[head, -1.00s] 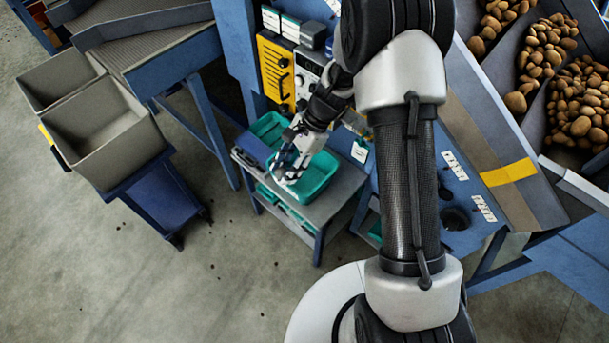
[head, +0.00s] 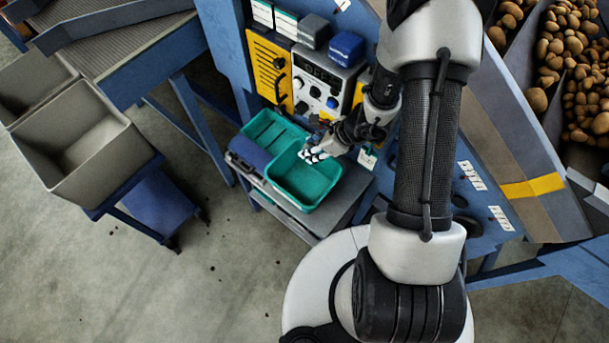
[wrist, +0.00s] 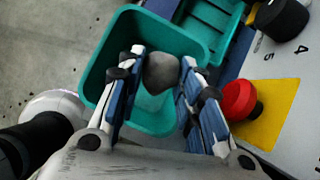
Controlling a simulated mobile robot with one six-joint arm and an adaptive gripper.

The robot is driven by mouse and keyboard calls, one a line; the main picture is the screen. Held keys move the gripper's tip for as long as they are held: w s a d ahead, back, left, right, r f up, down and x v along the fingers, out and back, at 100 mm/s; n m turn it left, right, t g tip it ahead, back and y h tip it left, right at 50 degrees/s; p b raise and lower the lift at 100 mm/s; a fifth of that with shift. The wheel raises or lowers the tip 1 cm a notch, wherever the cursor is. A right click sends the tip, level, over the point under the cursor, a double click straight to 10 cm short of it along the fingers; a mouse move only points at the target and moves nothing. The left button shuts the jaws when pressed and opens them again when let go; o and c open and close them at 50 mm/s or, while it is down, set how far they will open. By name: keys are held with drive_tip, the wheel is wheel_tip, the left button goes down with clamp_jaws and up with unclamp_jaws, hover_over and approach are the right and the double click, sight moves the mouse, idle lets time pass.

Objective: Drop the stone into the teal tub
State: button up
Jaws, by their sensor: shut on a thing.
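The stone (wrist: 162,72) is grey and rounded, held between my fingertips in the wrist view. My gripper (wrist: 162,65) is shut on it, with one blue-and-white finger on each side. The teal tub (wrist: 98,62) lies below and behind the stone in that view, its floor bare where I see it. In the head view the teal tub (head: 327,194) sits on a grey stand, and my gripper (head: 312,156) is above its far part. I cannot make out the stone in the head view.
A red button (wrist: 238,99) on a yellow plate is close beside my right finger. A control panel (head: 325,85) rises behind the tub. Another teal container (head: 262,124) and a dark blue item (head: 248,153) are beside the tub. Grey bins (head: 85,150) stand left.

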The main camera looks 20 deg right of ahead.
wheel_tip(320, 180, down, 5)
drive_tip(key=b, duration=0.3)
drive_tip(key=shift+f, duration=0.15)
drive_tip(key=o, duration=1.1)
drive_tip(key=shift+o, duration=0.2)
drive_tip(key=v, duration=1.2)
drive_tip(key=shift+a, duration=0.1)
